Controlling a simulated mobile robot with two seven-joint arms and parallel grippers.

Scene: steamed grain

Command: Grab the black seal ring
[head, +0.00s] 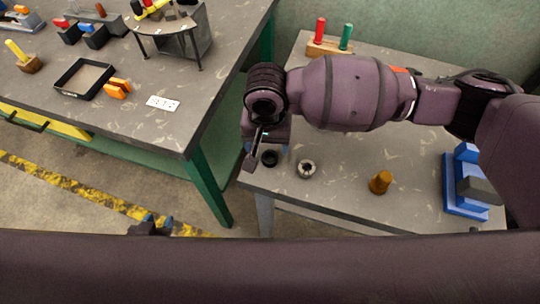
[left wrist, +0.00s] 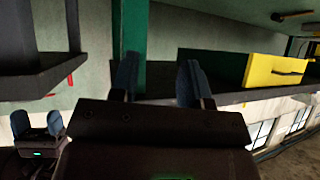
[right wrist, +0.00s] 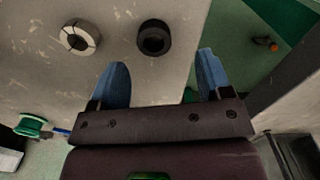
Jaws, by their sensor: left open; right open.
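The black seal ring (head: 269,158) lies flat on the right-hand grey table, near its left edge. In the right wrist view the black ring (right wrist: 154,37) is ahead of my right gripper (right wrist: 162,78), roughly between the lines of its blue fingers and apart from them. That gripper is open and empty; in the head view it hangs beside the ring at the table edge, partly hidden by my arm. My left gripper (left wrist: 157,80) is open and empty, and its blue fingertips show low in the head view (head: 151,224), away from the tables.
A pale grey ring (head: 306,169) lies just right of the black one. An orange-brown cone (head: 380,182), a blue fixture (head: 464,190) and a wooden block with red and green pegs (head: 329,47) share the table. The left workbench (head: 125,120) stands across a gap.

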